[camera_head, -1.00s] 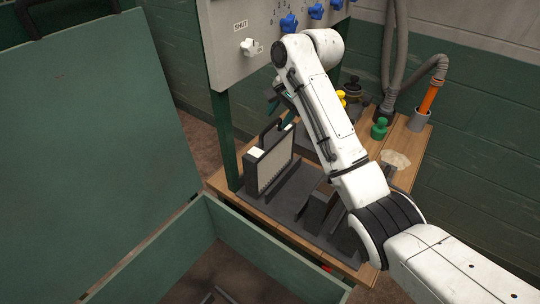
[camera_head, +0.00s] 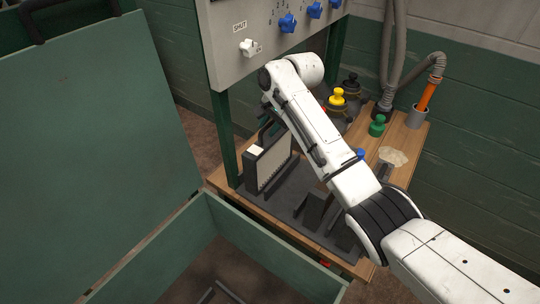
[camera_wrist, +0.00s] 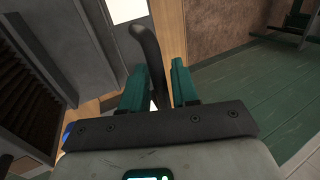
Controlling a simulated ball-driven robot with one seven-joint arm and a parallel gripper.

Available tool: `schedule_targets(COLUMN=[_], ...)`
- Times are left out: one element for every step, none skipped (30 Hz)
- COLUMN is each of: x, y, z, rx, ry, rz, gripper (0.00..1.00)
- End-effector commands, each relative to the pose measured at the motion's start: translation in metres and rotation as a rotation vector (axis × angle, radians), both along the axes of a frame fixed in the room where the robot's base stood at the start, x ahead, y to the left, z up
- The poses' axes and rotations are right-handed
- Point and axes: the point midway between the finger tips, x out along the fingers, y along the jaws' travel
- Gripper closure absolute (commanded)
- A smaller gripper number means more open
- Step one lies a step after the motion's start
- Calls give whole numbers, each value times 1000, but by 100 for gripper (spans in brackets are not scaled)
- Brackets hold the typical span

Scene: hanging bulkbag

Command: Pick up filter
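The filter (camera_head: 270,166) is a flat panel with a pale ribbed face in a dark frame. It stands upright in a dark tray on the bench, with a white label on its top corner. Its dark curved handle (camera_wrist: 150,52) shows in the wrist view. My gripper (camera_wrist: 158,68) has two green fingers, one on each side of the handle. They look open, with a gap by the right finger. In the head view my gripper (camera_head: 267,131) is at the filter's top, partly hidden by my arm.
The dark tray (camera_head: 285,205) holds upright dividers. Behind my arm are a yellow-topped item (camera_head: 337,97), a green-topped bottle (camera_head: 377,125) and a pale cloth (camera_head: 394,158). A control panel (camera_head: 225,60) with blue knobs is above; an open green box (camera_head: 265,250) is in front.

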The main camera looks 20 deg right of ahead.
Motion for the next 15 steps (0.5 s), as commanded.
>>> schedule_targets(x=[0,0,0,0,0,0,0,0,0,0,0,0,0,0,0], y=[0,0,0,0,0,0,0,0,0,0,0,0,0,0,0], z=[0,0,0,0,0,0,0,0,0,0,0,0,0,0,0], rx=[0,0,0,0,0,0,0,0,0,0,0,0,0,0,0], ry=[0,0,0,0,0,0,0,0,0,0,0,0,0,0,0], rz=[0,0,0,0,0,0,0,0,0,0,0,0,0,0,0], gripper=[76,79,83,85,88,92,95,98,100,100,100,100,100,100,100])
